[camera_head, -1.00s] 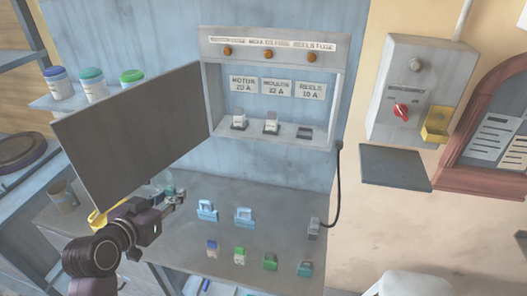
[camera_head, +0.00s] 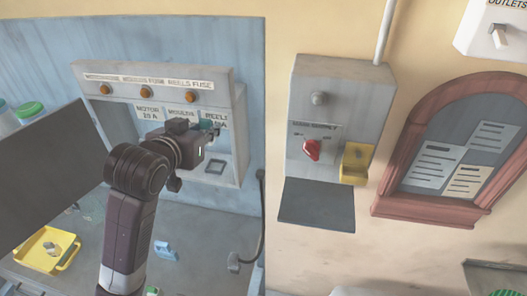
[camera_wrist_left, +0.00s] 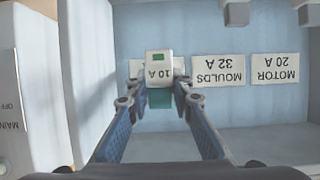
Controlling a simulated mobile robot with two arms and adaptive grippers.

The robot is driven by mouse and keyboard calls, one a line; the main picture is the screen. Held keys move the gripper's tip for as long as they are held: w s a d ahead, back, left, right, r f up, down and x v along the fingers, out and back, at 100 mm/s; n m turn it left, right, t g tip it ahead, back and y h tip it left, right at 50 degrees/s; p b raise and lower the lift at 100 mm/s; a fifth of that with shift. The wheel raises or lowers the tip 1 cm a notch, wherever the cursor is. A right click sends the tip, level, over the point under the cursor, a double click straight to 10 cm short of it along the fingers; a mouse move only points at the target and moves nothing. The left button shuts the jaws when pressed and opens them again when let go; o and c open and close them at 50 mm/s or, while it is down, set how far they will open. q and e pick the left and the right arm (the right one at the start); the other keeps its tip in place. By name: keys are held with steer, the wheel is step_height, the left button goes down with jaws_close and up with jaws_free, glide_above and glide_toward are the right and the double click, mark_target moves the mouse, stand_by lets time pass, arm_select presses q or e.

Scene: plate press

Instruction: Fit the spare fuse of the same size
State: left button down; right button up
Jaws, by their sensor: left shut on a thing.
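My left gripper (camera_wrist_left: 158,100) is shut on a white fuse (camera_wrist_left: 160,68) marked 10 A, with a green band and a teal end. In the head view the gripper (camera_head: 202,133) is raised in front of the open fuse box (camera_head: 238,130), and the teal part of the fuse (camera_head: 207,124) shows by the reels label (camera_head: 217,118). Below it, the reels holder (camera_head: 214,168) looks empty, and the fuse is apart from it. The motor label (camera_head: 148,112) reads 20 A. The moulds label (camera_wrist_left: 217,69) reads 32 A. My arm hides the motor and moulds holders. My right gripper is not in view.
The open door (camera_head: 45,155) stands left of the box. A yellow tray (camera_head: 47,248) with a small item lies on the bench (camera_head: 205,262), near a blue handle-like part (camera_head: 165,250). A switch box with a red knob (camera_head: 312,150) is on the wall at right.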

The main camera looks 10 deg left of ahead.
mark_target(210, 144)
arm_select(q)
steer(key=shift+w+d+r, duration=0.3)
steer(key=shift+w+d, duration=0.05)
steer(key=shift+d, duration=0.05)
steer(key=shift+w+d+f, duration=0.1)
steer(key=shift+d+f, duration=0.05)
steer(key=shift+f, duration=0.15)
steer(key=f, duration=0.2)
steer(key=s+a+f, duration=0.1)
steer(key=shift+f, duration=0.75)
steer(key=f, duration=0.2)
steer(key=f+p, duration=0.1)
steer(key=f, duration=0.1)
steer(key=shift+w+d, duration=0.25)
steer(key=shift+s+a+f, duration=0.1)
steer(key=shift+f, duration=0.1)
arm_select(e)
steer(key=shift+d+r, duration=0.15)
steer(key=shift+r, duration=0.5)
arm_select(q)
steer(key=shift+f, duration=0.15)
steer(key=c, duration=1.7)
jaws_free()
